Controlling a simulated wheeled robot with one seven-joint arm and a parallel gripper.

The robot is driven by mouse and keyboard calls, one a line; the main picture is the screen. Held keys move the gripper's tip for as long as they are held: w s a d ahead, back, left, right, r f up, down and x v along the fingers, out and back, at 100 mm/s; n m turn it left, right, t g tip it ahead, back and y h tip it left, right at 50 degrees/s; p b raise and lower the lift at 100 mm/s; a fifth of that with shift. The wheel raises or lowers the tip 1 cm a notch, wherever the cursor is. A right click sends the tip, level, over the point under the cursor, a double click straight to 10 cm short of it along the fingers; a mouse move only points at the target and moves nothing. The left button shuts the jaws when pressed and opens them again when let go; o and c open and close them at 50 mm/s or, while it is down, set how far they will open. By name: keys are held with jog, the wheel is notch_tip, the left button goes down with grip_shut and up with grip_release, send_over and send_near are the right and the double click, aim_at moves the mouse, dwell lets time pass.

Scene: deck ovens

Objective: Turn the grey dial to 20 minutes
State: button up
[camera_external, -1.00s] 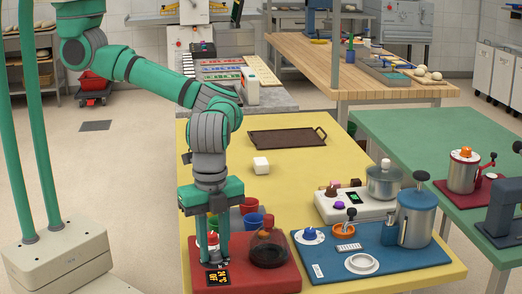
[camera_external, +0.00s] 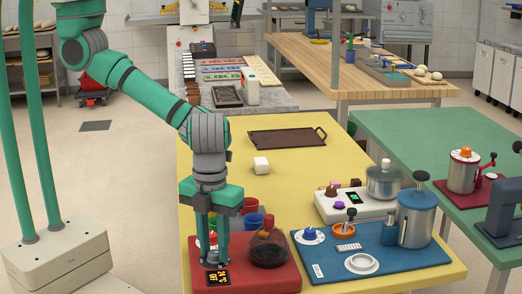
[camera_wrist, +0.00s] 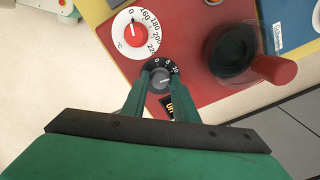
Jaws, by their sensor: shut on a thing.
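The grey dial (camera_wrist: 160,77) sits on the red panel (camera_wrist: 205,110) in the wrist view, on a dark scale with small white numbers from 0 up. My gripper (camera_wrist: 160,84) points down and is shut on the dial, one finger on each side. The dial's pointer setting is too small to read surely.
A red-pointer temperature dial (camera_wrist: 136,31) on a white scale is beside the grey dial. A dark glass vessel (camera_external: 268,250) stands right of my gripper, with coloured cups (camera_external: 251,206) behind.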

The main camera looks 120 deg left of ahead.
aim_at(214, 252)
jog(key=m, duration=0.5)
jog(key=shift+f+m, duration=0.1)
jog(key=shift+m, duration=0.2)
jog(key=m, duration=0.5)
jog(key=shift+m, duration=0.4)
jog(key=o, duration=1.1)
jog(key=shift+c, duration=0.2)
notch_tip(214, 252, up, 11)
